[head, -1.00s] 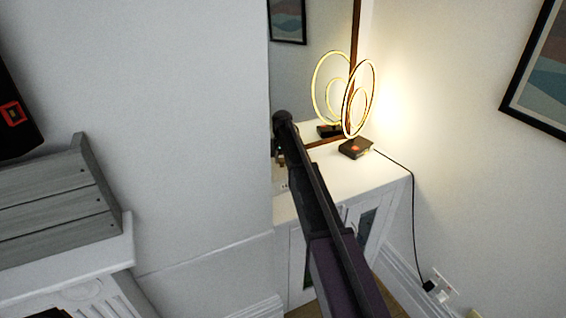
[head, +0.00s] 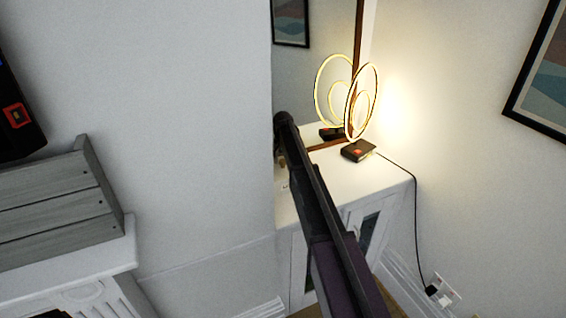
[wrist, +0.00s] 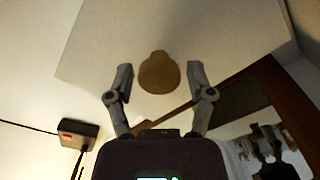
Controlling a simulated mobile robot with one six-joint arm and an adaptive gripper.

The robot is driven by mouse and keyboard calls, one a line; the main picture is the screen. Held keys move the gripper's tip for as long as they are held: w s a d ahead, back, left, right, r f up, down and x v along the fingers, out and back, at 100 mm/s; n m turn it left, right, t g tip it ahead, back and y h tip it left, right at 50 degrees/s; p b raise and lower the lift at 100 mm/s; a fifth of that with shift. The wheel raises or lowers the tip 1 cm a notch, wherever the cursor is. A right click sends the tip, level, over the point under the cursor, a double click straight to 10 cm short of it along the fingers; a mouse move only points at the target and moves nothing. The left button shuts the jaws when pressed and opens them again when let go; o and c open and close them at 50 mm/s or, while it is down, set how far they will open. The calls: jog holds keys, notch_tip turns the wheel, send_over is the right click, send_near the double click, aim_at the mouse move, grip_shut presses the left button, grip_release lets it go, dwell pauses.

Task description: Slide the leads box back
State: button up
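I cannot tell for sure which thing is the leads box. A grey slatted wooden box (head: 60,205) sits on the white mantel at the left in the head view, well away from my gripper. In the wrist view my gripper (wrist: 160,77) is open, its two fingers apart. A small brown rounded object (wrist: 159,75) shows between the fingertips, with slim gaps on both sides; whether it lies beyond them is unclear. In the head view my arm reaches over the white cabinet (head: 370,180) and largely hides the gripper.
A lit ring lamp (head: 358,151) with a dark base stands on the cabinet, right of my arm; its base also shows in the wrist view (wrist: 78,134). Its cable (head: 416,230) runs down to a wall socket. A mirror (head: 315,85) stands behind. The mantel (head: 110,250) is at left.

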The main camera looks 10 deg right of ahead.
jog(key=shift+s, duration=0.1)
dwell(0.4)
jog(key=s+d, duration=0.4)
jog(key=s, duration=0.9)
notch_tip(320, 180, up, 14)
jog(key=p, duration=1.3)
jog(key=shift+d+p, duration=0.15)
jog(key=shift+p, duration=0.25)
jog(key=shift+s+f, duration=0.1)
jog(key=s+f+n+b, duration=0.1)
jog(key=s+n, duration=0.1)
jog(key=s, duration=1.2)
jog(key=s+f+n+b, duration=0.2)
jog(key=s+n, duration=0.1)
jog(key=s, duration=1.2)
jog(key=shift+f, duration=0.25)
